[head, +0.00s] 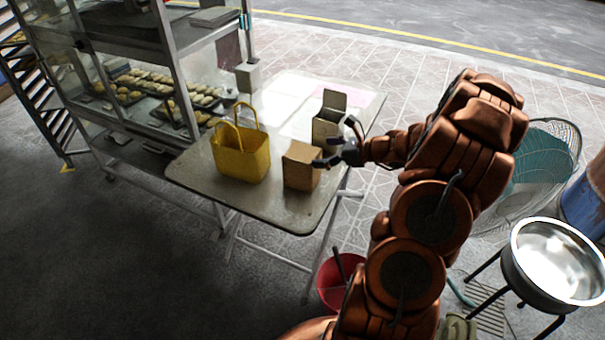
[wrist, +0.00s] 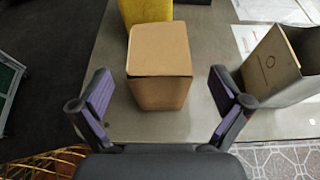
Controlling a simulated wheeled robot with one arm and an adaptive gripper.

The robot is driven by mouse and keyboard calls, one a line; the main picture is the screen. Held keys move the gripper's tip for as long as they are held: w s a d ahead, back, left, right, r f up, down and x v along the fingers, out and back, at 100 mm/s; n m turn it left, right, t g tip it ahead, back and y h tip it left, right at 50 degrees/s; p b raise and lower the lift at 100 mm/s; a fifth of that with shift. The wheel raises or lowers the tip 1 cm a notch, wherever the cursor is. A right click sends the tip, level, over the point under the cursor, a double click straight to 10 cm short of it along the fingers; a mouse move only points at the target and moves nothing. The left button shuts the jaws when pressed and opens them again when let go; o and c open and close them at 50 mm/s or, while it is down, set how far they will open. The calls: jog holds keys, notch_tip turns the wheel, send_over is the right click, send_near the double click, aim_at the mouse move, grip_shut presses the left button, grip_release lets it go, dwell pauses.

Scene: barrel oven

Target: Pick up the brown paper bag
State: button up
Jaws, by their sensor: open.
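The brown paper bag (head: 301,166) looks like a closed, box-shaped brown block. It stands upright on the front right part of the small table (head: 222,188). In the wrist view the bag (wrist: 160,62) is centred ahead of my gripper (wrist: 160,86), its near end between the lines of the two fingers. Gaps show on both sides, and no finger touches it in that view. In the head view my gripper (head: 337,144) is open just right of the bag, at about its height. The bag's far side is hidden.
A yellow basket (head: 240,157) stands close left of the bag. An open grey-brown carton (head: 328,122) stands behind it, to the right in the wrist view (wrist: 272,68). A glass pastry cabinet (head: 150,80) is at left. A red bucket (head: 338,280) and metal bowl (head: 555,262) are lower right.

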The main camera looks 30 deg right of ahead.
aim_at(308, 154)
jog(key=p+x, duration=0.1)
jog(key=x, duration=0.6)
jog(key=shift+a+f+p, duration=0.15)
jog(key=shift+p, duration=0.15)
jog(key=c, duration=1.3)
